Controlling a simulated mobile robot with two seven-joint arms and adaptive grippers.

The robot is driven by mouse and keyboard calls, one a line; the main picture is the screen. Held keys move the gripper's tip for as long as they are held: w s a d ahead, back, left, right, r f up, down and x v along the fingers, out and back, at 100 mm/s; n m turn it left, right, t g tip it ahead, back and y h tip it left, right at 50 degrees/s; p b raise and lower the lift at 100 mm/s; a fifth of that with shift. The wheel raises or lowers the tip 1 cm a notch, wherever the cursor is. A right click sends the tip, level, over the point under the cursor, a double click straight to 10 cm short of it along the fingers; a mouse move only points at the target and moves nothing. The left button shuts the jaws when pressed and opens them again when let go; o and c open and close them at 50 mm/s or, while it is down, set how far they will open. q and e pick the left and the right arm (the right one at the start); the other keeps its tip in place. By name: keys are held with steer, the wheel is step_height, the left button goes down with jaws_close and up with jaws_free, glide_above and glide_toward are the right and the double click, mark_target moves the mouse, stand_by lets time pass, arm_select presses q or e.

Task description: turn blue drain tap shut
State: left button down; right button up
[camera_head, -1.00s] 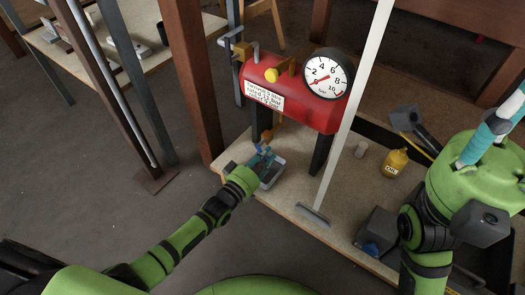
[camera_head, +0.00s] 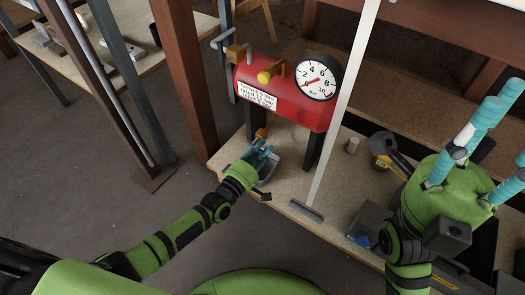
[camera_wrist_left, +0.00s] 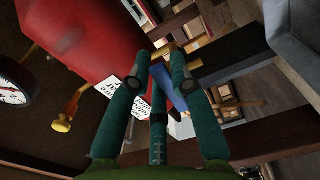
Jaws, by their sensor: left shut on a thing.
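The red air tank (camera_head: 290,98) stands on legs on the wooden bench, with a white label and a round dial gauge (camera_head: 318,76). A brass drain fitting (camera_head: 262,132) hangs beneath it. My left gripper (camera_head: 262,154) is under the tank at this fitting. In the left wrist view, its teal fingers (camera_wrist_left: 165,78) are closed around the blue tap handle (camera_wrist_left: 170,91), which is mostly hidden between them. The tap's exact angle cannot be told. My right gripper (camera_head: 490,135) is at the right edge, its teal fingers spread apart; some tips are cut off.
A pale upright post (camera_head: 345,110) with a grey foot (camera_head: 306,211) stands in front of the tank. A grey tray (camera_head: 268,173) sits below the drain. A brown post (camera_head: 180,80) rises left of the bench.

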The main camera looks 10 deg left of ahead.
arm_select(q)
steer(key=shift+r+n, duration=0.25)
steer(key=shift+n, duration=0.25)
steer(key=c, duration=1.1)
jaws_free()
steer(key=shift+s, duration=0.15)
steer(key=v, duration=1.1)
steer(key=shift+s+a, duration=0.15)
steer(key=shift+s, duration=0.15)
steer(key=shift+r, duration=0.15)
